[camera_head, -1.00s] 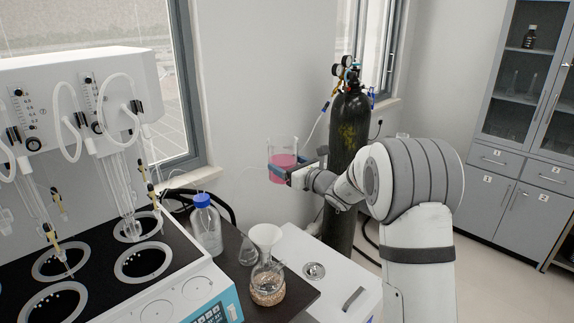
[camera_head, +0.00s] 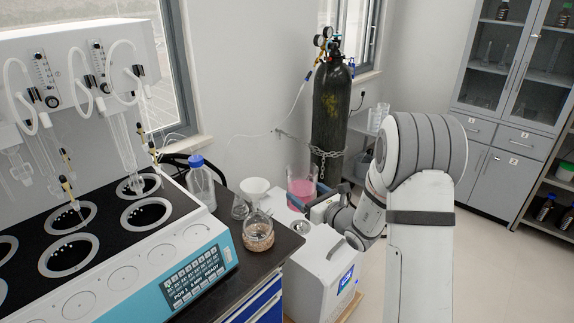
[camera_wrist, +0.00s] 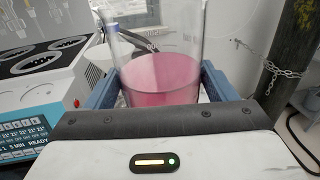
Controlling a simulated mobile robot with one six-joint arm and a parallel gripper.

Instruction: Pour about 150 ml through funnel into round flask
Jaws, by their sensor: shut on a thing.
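My gripper (camera_head: 320,204) is shut on a clear beaker (camera_head: 301,178) of pink liquid. The beaker stands upright, held in the air to the right of the funnel and flask. In the wrist view the beaker (camera_wrist: 158,75) sits between the blue jaws, with the pink liquid level in its lower part. The funnel's lower stem is hard to make out.
The white multi distiller (camera_head: 160,262) fills the left. A white box device (camera_head: 318,275) is below the gripper. A chained black gas cylinder (camera_head: 330,110) stands behind the beaker.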

